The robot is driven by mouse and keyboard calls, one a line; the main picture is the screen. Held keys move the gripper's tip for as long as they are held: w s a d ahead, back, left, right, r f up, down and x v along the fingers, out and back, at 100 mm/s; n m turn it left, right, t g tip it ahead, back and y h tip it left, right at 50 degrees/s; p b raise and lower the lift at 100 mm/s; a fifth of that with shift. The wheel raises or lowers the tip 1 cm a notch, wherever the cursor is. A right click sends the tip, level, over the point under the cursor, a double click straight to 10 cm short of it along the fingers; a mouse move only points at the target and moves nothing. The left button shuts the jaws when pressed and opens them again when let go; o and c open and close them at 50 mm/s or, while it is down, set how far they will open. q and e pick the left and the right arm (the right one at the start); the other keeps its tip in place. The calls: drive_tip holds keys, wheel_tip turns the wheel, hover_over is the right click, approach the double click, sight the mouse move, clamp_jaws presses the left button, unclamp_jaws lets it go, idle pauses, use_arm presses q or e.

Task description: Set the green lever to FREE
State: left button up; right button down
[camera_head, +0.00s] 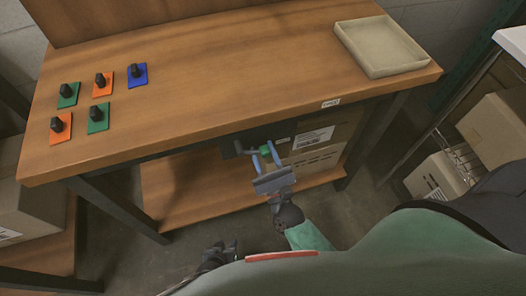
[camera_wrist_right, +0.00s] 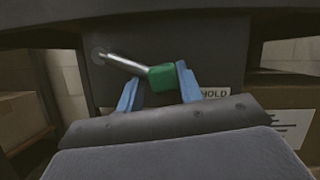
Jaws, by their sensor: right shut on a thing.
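The green lever knob (camera_head: 265,149) sits at the end of a metal shaft on a dark panel below the table's front edge. In the right wrist view the shaft runs from a pivot at upper left, slanting down to the right to the green knob (camera_wrist_right: 162,78). A label reading HOLD (camera_wrist_right: 215,93) is just right of and below the knob. My right gripper (camera_head: 264,157) has its blue fingers (camera_wrist_right: 158,90) around the knob and is shut on it. No FREE label is visible. My left gripper (camera_head: 229,246) is low in the head view, away from the lever; its jaws are unclear.
The wooden table (camera_head: 230,80) carries several black knobs on coloured plates at left and a beige tray (camera_head: 381,46) at right. Cardboard boxes (camera_head: 313,140) stand on the shelf below, behind my right gripper. A rack with boxes (camera_head: 495,130) is at right.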

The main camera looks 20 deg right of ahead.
sight(265, 149)
drive_tip(key=shift+d+r+n+y+p, duration=0.15)
drive_tip(key=shift+r+n+y+p, duration=0.4)
drive_tip(key=shift+r+n+p, duration=0.4)
drive_tip(key=shift+d+r+n+y+p, duration=0.15)
drive_tip(key=shift+r+n+y+p, duration=0.45)
drive_tip(key=shift+n+p, duration=0.6)
drive_tip(key=shift+r+n+g+y+p, duration=0.2)
drive_tip(key=shift+n+g+y+p, duration=0.15)
drive_tip(key=shift+n, duration=0.35)
drive_tip(key=shift+r+n+g+y+p, duration=0.15)
drive_tip(key=shift+n+g+p, duration=0.2)
drive_tip(key=shift+n, duration=0.3)
drive_tip(key=c, duration=1.4)
unclamp_jaws()
drive_tip(key=o, duration=0.5)
drive_tip(key=shift+a+f, duration=0.1)
drive_tip(key=shift+a, duration=0.1)
drive_tip(key=shift+d+f, duration=0.15)
